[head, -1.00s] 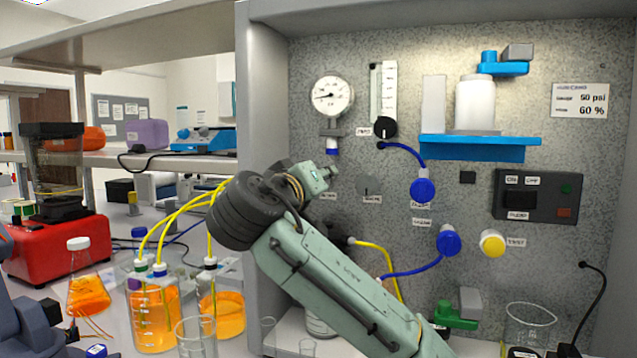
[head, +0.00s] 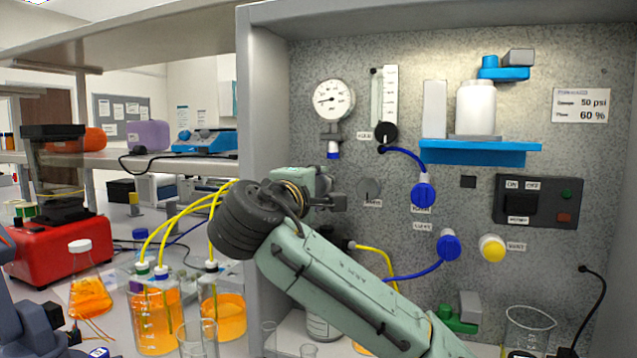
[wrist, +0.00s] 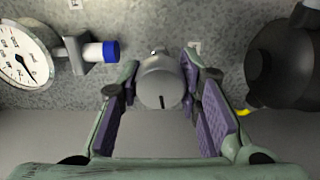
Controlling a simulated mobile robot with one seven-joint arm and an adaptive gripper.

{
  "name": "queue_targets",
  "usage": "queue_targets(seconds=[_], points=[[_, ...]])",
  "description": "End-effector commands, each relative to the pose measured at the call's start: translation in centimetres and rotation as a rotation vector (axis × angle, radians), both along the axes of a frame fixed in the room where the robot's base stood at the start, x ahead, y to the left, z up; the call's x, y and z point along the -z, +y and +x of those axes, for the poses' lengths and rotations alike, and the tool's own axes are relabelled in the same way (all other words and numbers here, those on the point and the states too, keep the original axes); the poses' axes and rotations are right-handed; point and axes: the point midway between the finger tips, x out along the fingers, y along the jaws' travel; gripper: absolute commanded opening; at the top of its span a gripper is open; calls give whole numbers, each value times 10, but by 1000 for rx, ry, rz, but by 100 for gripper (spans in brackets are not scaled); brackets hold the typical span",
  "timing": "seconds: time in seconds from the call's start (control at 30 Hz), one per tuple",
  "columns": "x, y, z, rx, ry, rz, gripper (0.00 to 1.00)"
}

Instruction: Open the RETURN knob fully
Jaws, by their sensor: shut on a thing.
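A round grey knob (wrist: 160,85) with a black pointer mark sits between the fingers in the wrist view. The mark points to the bottom of that picture. My gripper (wrist: 163,68) is shut on this knob, with a purple-padded finger on each side. In the head view my gripper (head: 338,195) is at the panel below the pressure gauge and hides the knob. The knob's label is too small to read in the wrist view.
The pressure gauge (head: 333,98) with its blue-ended fitting is just above my gripper. Yellow tubes (head: 180,220) and flasks stand left. A dark rounded body (wrist: 285,65) is near the wrist view's right edge.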

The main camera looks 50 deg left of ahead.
Motion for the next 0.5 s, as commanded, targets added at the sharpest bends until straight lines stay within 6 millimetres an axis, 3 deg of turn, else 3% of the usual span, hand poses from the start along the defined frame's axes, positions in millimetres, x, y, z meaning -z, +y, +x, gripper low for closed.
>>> queue_targets(seconds=[0.5], points=[[-2, -1, 1, 2, -238, -428, 4]])
